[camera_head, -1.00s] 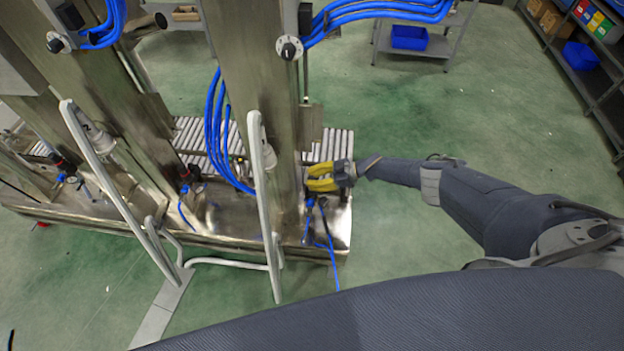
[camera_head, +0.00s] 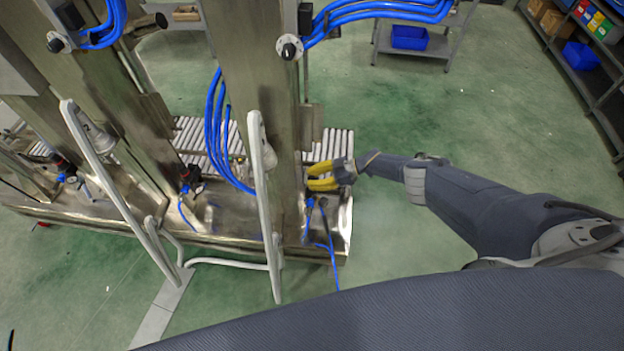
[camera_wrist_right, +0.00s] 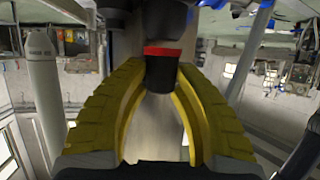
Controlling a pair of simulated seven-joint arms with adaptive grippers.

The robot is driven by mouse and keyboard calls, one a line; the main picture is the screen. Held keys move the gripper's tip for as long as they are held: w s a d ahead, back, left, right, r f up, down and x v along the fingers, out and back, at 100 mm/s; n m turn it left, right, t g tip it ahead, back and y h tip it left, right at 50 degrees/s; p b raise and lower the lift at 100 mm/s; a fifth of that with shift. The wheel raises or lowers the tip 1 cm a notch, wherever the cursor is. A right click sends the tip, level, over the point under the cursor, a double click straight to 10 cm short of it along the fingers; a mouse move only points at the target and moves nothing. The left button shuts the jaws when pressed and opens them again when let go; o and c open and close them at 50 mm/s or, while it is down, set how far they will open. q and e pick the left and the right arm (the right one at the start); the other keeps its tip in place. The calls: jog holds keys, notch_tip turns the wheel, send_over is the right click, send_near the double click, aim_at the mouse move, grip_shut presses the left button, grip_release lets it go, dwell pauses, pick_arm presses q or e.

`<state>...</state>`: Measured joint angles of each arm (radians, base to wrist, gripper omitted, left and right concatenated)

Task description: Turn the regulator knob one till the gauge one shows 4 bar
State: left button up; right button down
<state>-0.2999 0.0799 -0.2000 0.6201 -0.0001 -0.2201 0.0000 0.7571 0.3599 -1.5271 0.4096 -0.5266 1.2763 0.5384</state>
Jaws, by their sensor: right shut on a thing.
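My right gripper (camera_head: 322,177) has yellow fingers and is at the right end of the steel machine, beside the post. In the right wrist view, its fingers (camera_wrist_right: 160,75) are closed around a black knob with a red ring (camera_wrist_right: 161,72), which I take to be regulator knob one. In the head view the fingers hide this knob. Blue fittings and hoses (camera_head: 309,203) show just below the fingers. I cannot make out gauge one or its reading in either view. My left gripper is not in view.
Two similar dark regulator knobs stand along the machine, one in the middle (camera_head: 186,174) and one at left (camera_head: 58,161). A steel post (camera_head: 262,110) and white tube frames (camera_head: 266,230) stand close left of my gripper. Green floor (camera_head: 430,110) is free to the right.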

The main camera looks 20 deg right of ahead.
jog(key=c, duration=1.1)
grip_release()
jog(key=shift+a, duration=0.1)
jog(key=shift+o, duration=0.2)
jog(key=v, duration=1.2)
